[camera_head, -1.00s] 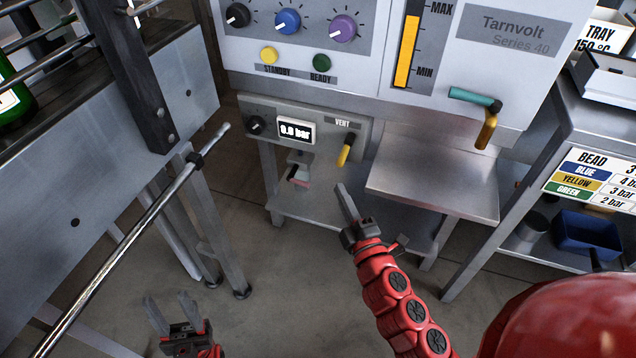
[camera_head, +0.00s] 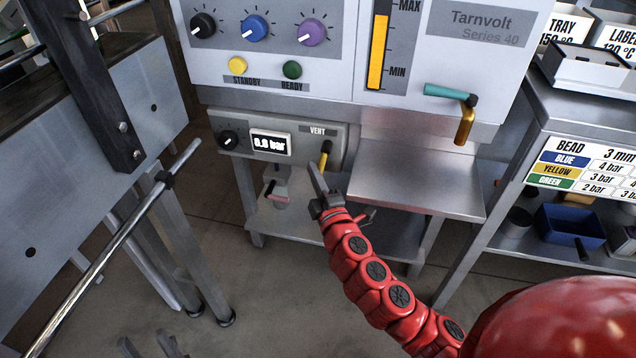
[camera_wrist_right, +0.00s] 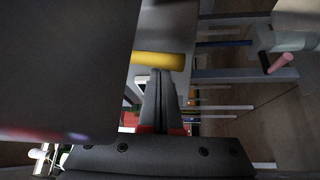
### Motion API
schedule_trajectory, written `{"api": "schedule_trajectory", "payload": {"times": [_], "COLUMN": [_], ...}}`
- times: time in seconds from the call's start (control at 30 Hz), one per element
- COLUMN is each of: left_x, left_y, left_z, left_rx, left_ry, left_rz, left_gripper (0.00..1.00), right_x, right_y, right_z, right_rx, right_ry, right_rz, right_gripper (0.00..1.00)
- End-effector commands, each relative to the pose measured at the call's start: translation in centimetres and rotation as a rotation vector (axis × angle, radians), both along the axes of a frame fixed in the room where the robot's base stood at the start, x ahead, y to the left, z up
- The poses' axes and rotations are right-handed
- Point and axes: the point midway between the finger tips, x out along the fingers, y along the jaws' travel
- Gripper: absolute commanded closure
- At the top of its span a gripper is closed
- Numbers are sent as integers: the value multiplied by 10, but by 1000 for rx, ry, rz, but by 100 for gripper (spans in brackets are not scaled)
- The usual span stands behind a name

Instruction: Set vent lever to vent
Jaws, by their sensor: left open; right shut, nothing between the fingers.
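The vent lever has a yellow handle (camera_head: 323,161) on a dark pivot, under the VENT label (camera_head: 318,131) on the grey lower panel. The handle hangs down, tilted slightly left at its lower end. My right gripper (camera_head: 315,170) is shut and empty, its fingertips close to the handle's lower end in the head view. In the right wrist view a yellow bar, the lever handle (camera_wrist_right: 157,60), lies across just beyond the shut fingertips (camera_wrist_right: 162,75). I cannot tell whether they touch. My left gripper (camera_head: 150,345) is open at the bottom edge, partly cut off.
The pressure display (camera_head: 270,143) beside the lever seems to read 0.0 bar. A steel shelf (camera_head: 415,190) juts out right of the lever. A teal and yellow crank handle (camera_head: 452,92) sits above it. A metal rail (camera_head: 115,245) runs at the left.

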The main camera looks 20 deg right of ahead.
Motion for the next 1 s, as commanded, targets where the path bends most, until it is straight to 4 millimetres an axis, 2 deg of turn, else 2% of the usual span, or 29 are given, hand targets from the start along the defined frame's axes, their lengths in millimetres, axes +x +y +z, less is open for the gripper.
{"api": "schedule_trajectory", "payload": {"times": [0.33,0.6,1.0], "left_x": [0,2,2], "left_y": [0,0,0], "left_z": [2,26,23], "left_rx": [-1,-15,-14], "left_ry": [0,12,11], "left_rz": [0,-2,-1], "left_gripper": [50,50,50], "right_x": [1,-5,-7], "right_y": [0,-13,-16], "right_z": [1,2,-2], "right_rx": [-2,-67,-70], "right_ry": [2,48,44], "right_rz": [0,-2,-5], "right_gripper": [100,100,100]}}
